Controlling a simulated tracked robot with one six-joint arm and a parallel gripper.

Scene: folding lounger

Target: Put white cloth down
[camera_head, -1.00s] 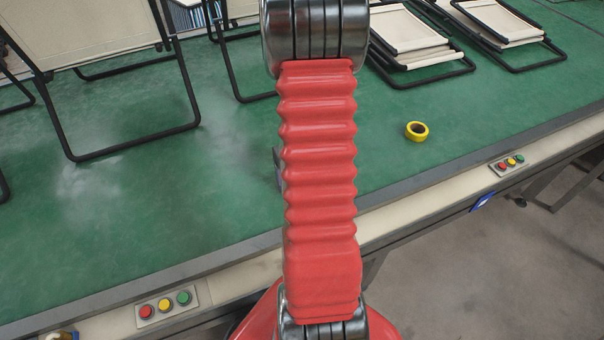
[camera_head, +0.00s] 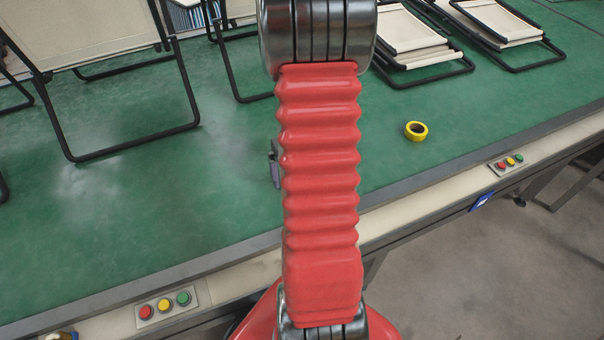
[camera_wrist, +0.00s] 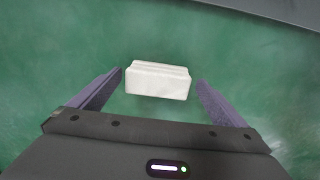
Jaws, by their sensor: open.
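The white cloth (camera_wrist: 157,81) is a small folded block in the wrist view. It lies on the green table surface, between and just beyond the fingertips. My gripper (camera_wrist: 161,80) is open, with a purple-grey finger on each side of the cloth and a visible gap on both sides. In the head view, my red arm hides the cloth and most of the gripper. Only a small part of the gripper shows at the left edge of the arm (camera_head: 274,168).
A yellow tape roll (camera_head: 416,131) lies on the green table (camera_head: 230,200), right of my arm. Folded loungers (camera_head: 420,50) lie at the back right, and an upright lounger frame (camera_head: 120,150) stands at left. Button panels (camera_head: 166,306) sit along the front edge.

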